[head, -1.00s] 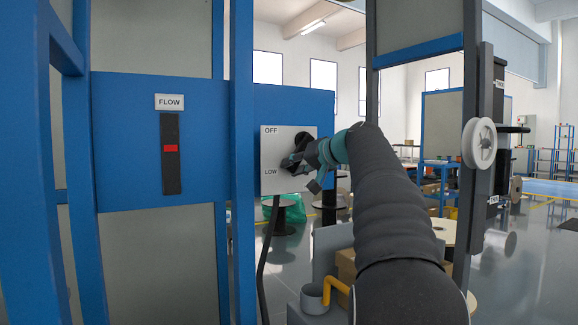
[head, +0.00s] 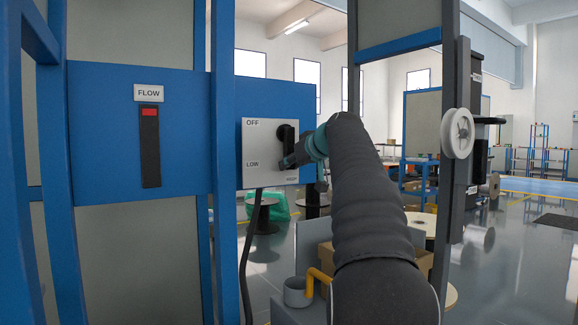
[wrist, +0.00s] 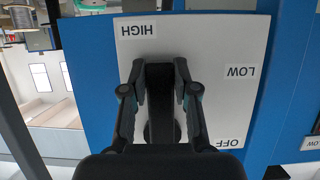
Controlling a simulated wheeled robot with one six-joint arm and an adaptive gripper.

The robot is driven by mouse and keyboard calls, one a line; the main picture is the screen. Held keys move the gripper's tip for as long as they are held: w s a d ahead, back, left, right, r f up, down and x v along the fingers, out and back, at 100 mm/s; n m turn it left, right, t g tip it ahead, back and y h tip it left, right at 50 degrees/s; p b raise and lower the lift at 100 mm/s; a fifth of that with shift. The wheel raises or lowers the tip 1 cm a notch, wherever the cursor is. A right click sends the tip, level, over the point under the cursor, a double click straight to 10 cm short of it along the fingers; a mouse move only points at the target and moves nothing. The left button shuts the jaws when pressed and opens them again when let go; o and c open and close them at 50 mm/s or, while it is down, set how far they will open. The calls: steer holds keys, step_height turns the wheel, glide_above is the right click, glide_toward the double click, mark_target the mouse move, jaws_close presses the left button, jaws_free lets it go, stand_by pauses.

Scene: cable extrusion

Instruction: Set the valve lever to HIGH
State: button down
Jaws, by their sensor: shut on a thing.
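The white valve plate (head: 257,136) is on a blue panel and carries OFF, LOW and HIGH labels. The HIGH label (wrist: 137,30) shows at the top of the upside-down wrist view, with LOW (wrist: 240,72) to the right and OFF (wrist: 230,142) lower right. The black valve lever (wrist: 160,85) stands between my gripper's fingers and points up the picture, toward the HIGH side, its tip a little right of that label. My gripper (wrist: 161,72) is shut on the lever. In the head view my gripper (head: 292,160) covers part of the plate; the black pivot (head: 286,133) shows above it.
A FLOW gauge (head: 150,160) left of the plate has its red marker (head: 149,112) at the top of the slot. A blue post (head: 223,190) stands between gauge and plate. A dark cable (head: 249,240) hangs below the plate. A white pulley (head: 457,133) is at the right.

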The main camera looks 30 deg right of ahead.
steer(key=shift+r, duration=0.1)
stand_by(0.3)
steer(key=c, duration=0.9)
jaws_free()
steer(key=v, duration=1.2)
steer(key=s+a+f+m+g+p, duration=0.15)
steer(key=s+a+f, duration=0.25)
steer(key=a+f, duration=0.5)
steer(key=s+a+f+g+p, duration=0.1)
steer(key=s+a+f+g, duration=0.2)
steer(key=s+a+f, duration=0.55)
steer(key=s+a+f+g, duration=0.1)
steer(key=s+a+f, duration=0.2)
steer(key=f, duration=0.3)
steer(key=s+a+f+g+p, duration=0.1)
steer(key=s+a+f, duration=0.3)
steer(key=s+f, duration=0.2)
steer(key=s+a+f+n+g, duration=0.1)
steer(key=s+a+f, duration=0.3)
steer(key=f, duration=0.4)
steer(key=shift+s+f+g+p, duration=0.1)
steer(key=shift+s+g+p, duration=0.2)
steer(key=shift+s, duration=0.4)
